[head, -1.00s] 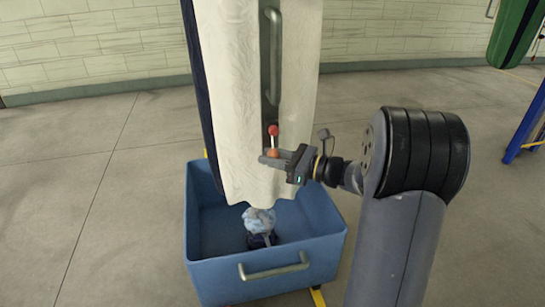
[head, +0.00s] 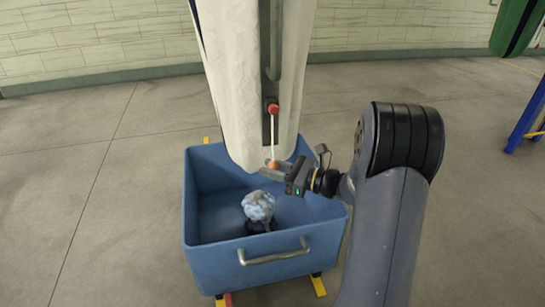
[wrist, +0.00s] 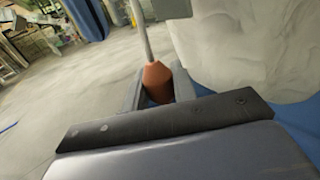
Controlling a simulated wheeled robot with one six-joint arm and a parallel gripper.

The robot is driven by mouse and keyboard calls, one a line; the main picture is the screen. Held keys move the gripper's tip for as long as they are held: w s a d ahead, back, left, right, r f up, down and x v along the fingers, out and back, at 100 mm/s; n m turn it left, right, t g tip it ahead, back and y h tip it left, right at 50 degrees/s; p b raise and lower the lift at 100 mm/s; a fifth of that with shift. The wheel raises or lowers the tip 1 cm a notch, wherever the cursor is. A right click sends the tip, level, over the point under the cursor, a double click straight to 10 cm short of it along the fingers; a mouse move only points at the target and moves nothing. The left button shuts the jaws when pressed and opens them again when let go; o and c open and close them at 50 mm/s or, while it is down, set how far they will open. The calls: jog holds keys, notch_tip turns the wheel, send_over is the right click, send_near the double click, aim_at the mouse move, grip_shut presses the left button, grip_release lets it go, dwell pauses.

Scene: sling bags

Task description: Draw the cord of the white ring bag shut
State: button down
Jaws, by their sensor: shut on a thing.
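The white ring bag (head: 236,95) hangs down over the blue bin, and its lower end has drawn together above the bin. A red knob (head: 273,108) sits on a dark strip at the bag's front. A pale cord (head: 273,135) runs straight down from it to an orange toggle (head: 273,164). My gripper (head: 272,169) is shut on the orange toggle below the red knob. In the wrist view, the orange toggle (wrist: 157,82) sits between the two fingers with the cord running up from it. The bag's cloth (wrist: 240,45) is close by on the right.
The blue bin (head: 268,268) stands under the bag with a handle at its front. A pale blue-white bundle (head: 258,205) lies in it on something dark. A green hanging thing (head: 515,25) and a blue stand (head: 527,118) are at the right. The floor at left is clear.

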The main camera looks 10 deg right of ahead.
jog(key=shift+s+f, duration=0.1)
jog(key=shift+f, duration=0.4)
jog(key=c, duration=1.1)
grip_release()
jog(key=shift+c, duration=0.2)
jog(key=shift+r, duration=0.1)
jog(key=shift+d, duration=0.1)
jog(key=shift+s+d, duration=0.15)
jog(key=shift+d, duration=0.15)
jog(key=p+v, duration=0.2)
jog(key=v, duration=0.8)
jog(key=shift+p, duration=0.4)
jog(key=shift+a, duration=0.1)
